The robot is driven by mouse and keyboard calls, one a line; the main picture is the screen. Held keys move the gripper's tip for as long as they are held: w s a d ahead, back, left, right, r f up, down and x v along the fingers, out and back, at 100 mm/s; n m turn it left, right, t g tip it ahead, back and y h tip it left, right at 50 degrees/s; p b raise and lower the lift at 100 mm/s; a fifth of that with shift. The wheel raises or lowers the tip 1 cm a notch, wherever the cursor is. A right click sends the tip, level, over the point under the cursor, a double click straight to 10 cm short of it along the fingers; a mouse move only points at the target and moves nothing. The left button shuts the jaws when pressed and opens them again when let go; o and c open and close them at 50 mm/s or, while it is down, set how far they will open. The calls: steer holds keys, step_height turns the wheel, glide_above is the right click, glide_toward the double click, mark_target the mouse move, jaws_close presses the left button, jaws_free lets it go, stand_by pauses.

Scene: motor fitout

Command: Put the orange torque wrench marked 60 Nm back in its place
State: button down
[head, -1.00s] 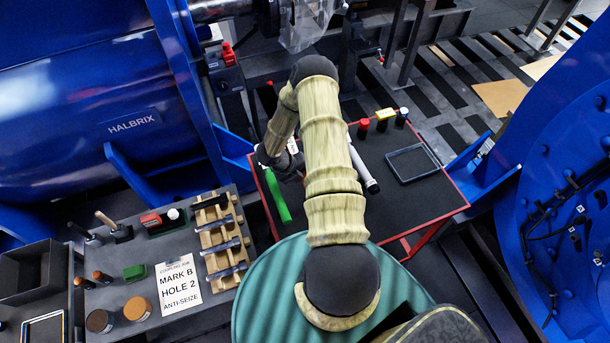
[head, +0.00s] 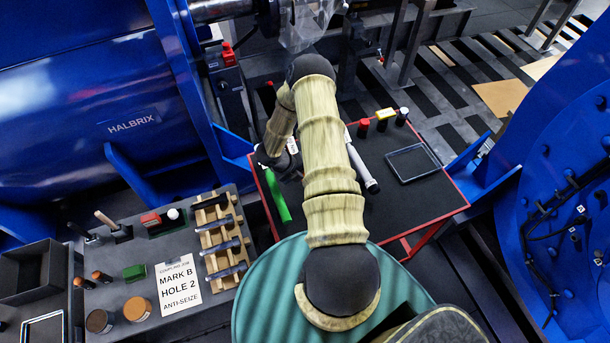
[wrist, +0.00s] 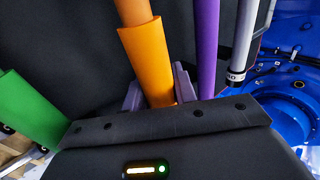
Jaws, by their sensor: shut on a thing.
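In the wrist view my gripper (wrist: 158,92) is shut on the orange torque wrench (wrist: 147,55), with a finger on each side of its orange handle. The handle runs up and out of the top of the picture. No 60 Nm marking is readable on it. A purple handle (wrist: 207,45) is close to its right, and a pale grey one (wrist: 241,40) with a dark banded end is farther right. A green handle (wrist: 28,112) is at the left. In the head view my arm hides the gripper and the orange wrench.
The dark, red-edged table (head: 420,203) carries the green handle (head: 277,195), a pale bar (head: 361,167), a black-rimmed tray (head: 412,163) and several small capped containers. A grey bench (head: 185,325) at left holds a wooden rack (head: 222,237) and a job sign (head: 178,286).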

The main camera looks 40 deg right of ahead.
steer(key=shift+f+b, duration=1.15)
steer(key=shift+f, duration=0.3)
steer(key=c, duration=1.1)
jaws_free()
steer(key=shift+o, duration=0.3)
steer(key=shift+a, duration=0.1)
steer(key=b+v, duration=0.4)
steer(key=v, duration=1.3)
steer(key=shift+w+a+r, duration=0.15)
steer(key=shift+r, duration=0.05)
